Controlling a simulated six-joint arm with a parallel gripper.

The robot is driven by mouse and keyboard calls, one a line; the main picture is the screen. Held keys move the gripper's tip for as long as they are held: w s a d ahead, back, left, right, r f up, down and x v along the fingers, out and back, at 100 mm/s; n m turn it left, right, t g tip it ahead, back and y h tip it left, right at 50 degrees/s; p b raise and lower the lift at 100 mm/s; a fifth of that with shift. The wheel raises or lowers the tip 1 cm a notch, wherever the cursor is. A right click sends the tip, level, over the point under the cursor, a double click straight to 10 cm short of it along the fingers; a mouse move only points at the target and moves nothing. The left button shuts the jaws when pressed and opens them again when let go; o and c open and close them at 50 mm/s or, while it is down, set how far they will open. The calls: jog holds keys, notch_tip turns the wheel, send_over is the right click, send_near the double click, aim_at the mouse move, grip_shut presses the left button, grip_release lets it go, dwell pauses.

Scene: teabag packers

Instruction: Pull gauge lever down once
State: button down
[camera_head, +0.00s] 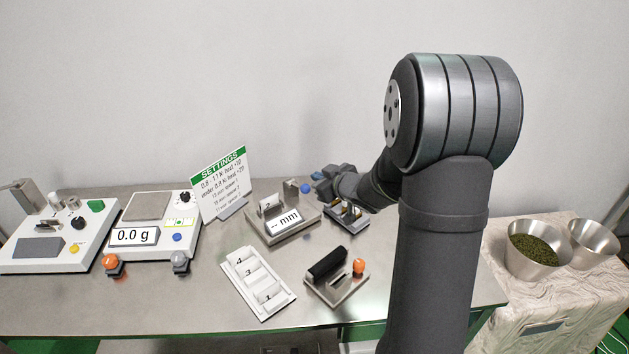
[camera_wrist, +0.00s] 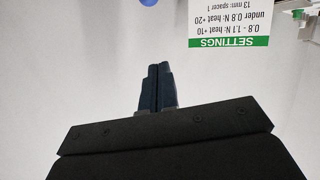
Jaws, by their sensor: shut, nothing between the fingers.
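The gauge (camera_head: 283,228) is a metal block with a display reading "-- mm", near the middle of the table in the head view. A blue ball knob (camera_head: 306,188), which looks like the gauge's lever end, stands at its upper right. A blue ball (camera_wrist: 148,2) also shows, cut off, at the top edge of the wrist view. The lever's rod is hard to make out. My gripper (camera_head: 318,176) is beside the knob, just right of and slightly above it in the picture. In the wrist view my gripper (camera_wrist: 159,68) is shut and empty, its dark blue fingers together, apart from the ball.
A slotted holder (camera_head: 347,218) sits right below my gripper. A white numbered tray (camera_head: 277,303) and a black-handled device (camera_head: 335,290) lie in front. A scale (camera_head: 135,237) and a settings sign (camera_head: 222,183) stand left. Bowls (camera_head: 515,259) are at right.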

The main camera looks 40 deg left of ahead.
send_over(301, 186)
jog(key=s+d, duration=0.1)
jog(key=d, duration=0.2)
notch_tip(301, 186, down, 3)
jog(key=shift+w+a+f, duration=0.1)
jog(key=shift+w+f, duration=0.1)
jog(key=shift+f, duration=0.9)
jog(key=shift+w+f, duration=0.15)
jog(key=shift+f, duration=0.9)
jog(key=shift+f, duration=0.1)
